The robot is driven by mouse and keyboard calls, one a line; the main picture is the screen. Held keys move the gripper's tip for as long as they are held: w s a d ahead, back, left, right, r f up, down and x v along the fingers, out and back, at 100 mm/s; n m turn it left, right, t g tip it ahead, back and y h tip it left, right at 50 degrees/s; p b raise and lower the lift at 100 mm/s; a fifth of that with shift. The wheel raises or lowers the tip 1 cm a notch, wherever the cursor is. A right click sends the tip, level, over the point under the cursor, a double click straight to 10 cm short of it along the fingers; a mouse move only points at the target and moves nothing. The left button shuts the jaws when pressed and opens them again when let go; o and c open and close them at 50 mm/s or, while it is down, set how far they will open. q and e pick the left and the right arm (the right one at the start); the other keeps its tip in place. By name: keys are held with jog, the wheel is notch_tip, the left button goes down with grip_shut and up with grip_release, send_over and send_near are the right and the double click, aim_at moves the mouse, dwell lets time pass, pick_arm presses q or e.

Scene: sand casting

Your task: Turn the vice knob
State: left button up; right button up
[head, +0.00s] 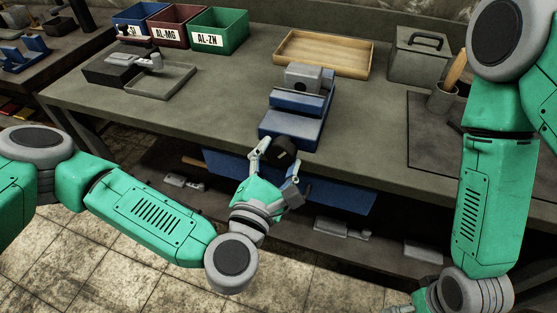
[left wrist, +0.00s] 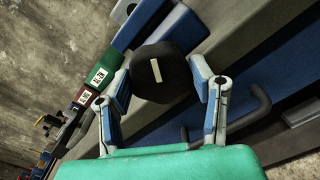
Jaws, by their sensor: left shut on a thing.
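The blue and grey vice (head: 290,122) stands at the front edge of the workbench. Its knob (head: 284,147) is black and faceted, on the near end of the vice. My left gripper (head: 279,153) is shut on the knob, with a finger on either side. In the left wrist view the knob (left wrist: 160,72) sits between the fingertips of my left gripper (left wrist: 165,85), and a pale bar mark on its face stands nearly upright.
Labelled blue, maroon and green bins (head: 218,32), a wooden tray (head: 325,54) and a grey lidded box (head: 418,54) stand along the back. A grey tray (head: 160,82) lies at the left. A blue drawer front (head: 340,195) is below the bench top.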

pick_arm(q)
jog(key=shift+w+a+f+n, duration=0.1)
jog(key=shift+f+n, duration=0.05)
jog(key=shift+n, duration=0.55)
jog(key=shift+b, duration=0.35)
jog(key=o, duration=1.1)
jog(key=shift+o, duration=0.5)
jog(key=shift+w, duration=0.1)
jog(key=shift+s, duration=0.2)
jog(key=shift+s, duration=0.25)
jog(key=v, duration=1.1)
